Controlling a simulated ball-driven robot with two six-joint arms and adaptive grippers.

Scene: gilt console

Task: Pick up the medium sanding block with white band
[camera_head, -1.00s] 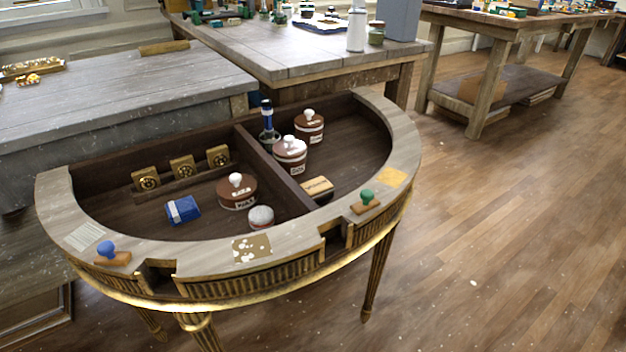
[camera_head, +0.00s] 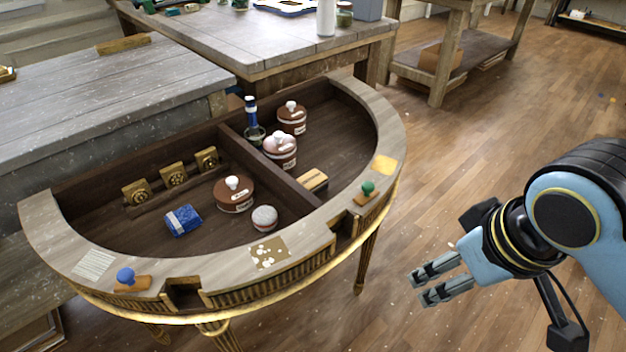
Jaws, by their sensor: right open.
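A blue block with a white band (camera_head: 183,220) lies in the left compartment of the half-round console (camera_head: 224,268), in front of the brass-coloured blocks. A tan block (camera_head: 313,180) sits in the right compartment, close to the divider; I cannot tell whether it carries a band. My right gripper (camera_head: 420,286) is open and empty, its two fingers pointing left. It is over the floor area to the right of the console in the picture, well apart from both blocks. My left gripper is not in view.
A brown lidded pot (camera_head: 234,194) and a small white-topped round pot (camera_head: 264,218) stand right of the blue block. The wooden divider (camera_head: 270,168) separates the compartments. Blue (camera_head: 126,277) and green (camera_head: 367,187) knobbed stamps sit on the rim.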

